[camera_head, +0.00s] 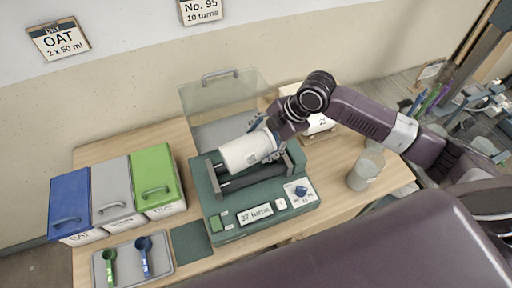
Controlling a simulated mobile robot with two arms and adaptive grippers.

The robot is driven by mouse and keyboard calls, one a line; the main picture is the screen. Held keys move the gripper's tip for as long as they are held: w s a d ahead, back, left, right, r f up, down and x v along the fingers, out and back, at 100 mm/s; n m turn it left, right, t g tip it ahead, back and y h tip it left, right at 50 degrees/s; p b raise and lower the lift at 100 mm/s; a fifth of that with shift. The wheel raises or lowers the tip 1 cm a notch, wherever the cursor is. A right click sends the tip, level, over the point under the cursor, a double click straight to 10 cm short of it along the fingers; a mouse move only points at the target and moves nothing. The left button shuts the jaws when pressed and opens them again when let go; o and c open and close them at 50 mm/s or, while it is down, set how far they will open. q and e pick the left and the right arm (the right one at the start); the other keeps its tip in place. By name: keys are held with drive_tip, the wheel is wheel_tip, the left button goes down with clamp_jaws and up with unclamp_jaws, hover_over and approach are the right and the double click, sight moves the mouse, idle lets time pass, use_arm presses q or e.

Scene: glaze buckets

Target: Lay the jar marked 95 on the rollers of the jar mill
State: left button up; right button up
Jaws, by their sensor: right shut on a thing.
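A white jar (241,152) lies on its side at the rollers (255,177) of the green jar mill (222,221). A small dark mark on the jar is too small to read. My right gripper (277,136) is shut on the right end of the jar. I cannot tell whether the jar touches the rollers or hangs just above them. The mill has a dial (299,190) and a display (255,214) that reads 37 turns. My left gripper is not in view.
Blue (69,200), grey (112,184) and green (153,174) lidded bins stand left. A tray (128,273) holds two scoops. A clear lid (222,95) stands behind the mill. A grey cylindrical container (366,170) stands right. A wall sign (201,11) reads No. 95, 10 turns.

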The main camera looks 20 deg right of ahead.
drive_tip(key=shift+w+a+r+m, duration=0.2)
drive_tip(key=shift+w+r+m, duration=0.25)
drive_tip(key=shift+r, duration=0.2)
drive_tip(key=shift+w+r+m, duration=0.2)
drive_tip(key=shift+r+m, duration=0.05)
drive_tip(key=shift+r, duration=0.05)
drive_tip(key=shift+s+d+f, duration=0.15)
drive_tip(key=shift+f, duration=0.05)
drive_tip(key=shift+f+b, duration=0.5)
drive_tip(key=shift+b, duration=0.3)
wheel_tip(320, 180, down, 5)
drive_tip(key=b, duration=0.5)
drive_tip(key=shift+f, duration=0.25)
use_arm(q)
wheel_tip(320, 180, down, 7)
drive_tip(key=b, duration=0.1)
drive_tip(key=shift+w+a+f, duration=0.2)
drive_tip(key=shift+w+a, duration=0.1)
use_arm(e)
drive_tip(key=shift+f, duration=1.3)
